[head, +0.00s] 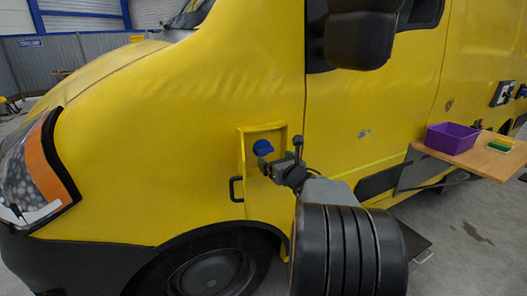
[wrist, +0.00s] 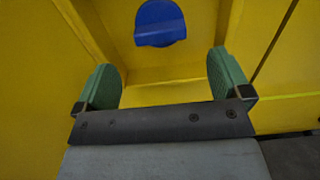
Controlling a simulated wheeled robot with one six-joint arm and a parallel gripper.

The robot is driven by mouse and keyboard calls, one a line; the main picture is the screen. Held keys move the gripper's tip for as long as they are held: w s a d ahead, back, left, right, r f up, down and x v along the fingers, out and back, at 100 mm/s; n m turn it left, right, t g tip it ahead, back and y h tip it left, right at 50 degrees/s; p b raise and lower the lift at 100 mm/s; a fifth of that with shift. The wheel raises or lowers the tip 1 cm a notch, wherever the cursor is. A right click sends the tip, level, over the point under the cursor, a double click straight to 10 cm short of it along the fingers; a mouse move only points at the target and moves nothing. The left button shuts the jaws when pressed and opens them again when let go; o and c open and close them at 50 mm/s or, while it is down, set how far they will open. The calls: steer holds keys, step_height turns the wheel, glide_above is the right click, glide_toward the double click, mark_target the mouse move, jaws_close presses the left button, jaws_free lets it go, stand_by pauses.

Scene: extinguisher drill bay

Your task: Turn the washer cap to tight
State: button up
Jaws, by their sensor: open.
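The blue washer cap (head: 263,147) sits in a yellow recessed box (head: 243,165) on the side of the yellow van. In the wrist view the cap (wrist: 160,23) is at the top centre, beyond my fingertips, with its lower edge showing as a flat tab. My gripper (head: 281,157) is just to the right of and below the cap in the head view. Its two green finger pads stand wide apart with nothing between them in the wrist view (wrist: 165,80). The cap looks apart from both fingers.
A black handle (head: 236,189) is on the van left of and below the box. A wooden shelf (head: 470,160) at the right holds a purple bin (head: 452,138) and a green tray (head: 500,145). A dark mirror (head: 361,38) hangs above. The front wheel (head: 212,272) is below.

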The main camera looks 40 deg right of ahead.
mark_target(266, 152)
steer(key=w, duration=0.5)
steer(key=w+d, duration=0.1)
steer(key=w, duration=0.1)
steer(key=shift+w+p, duration=0.4)
steer(key=c, duration=0.9)
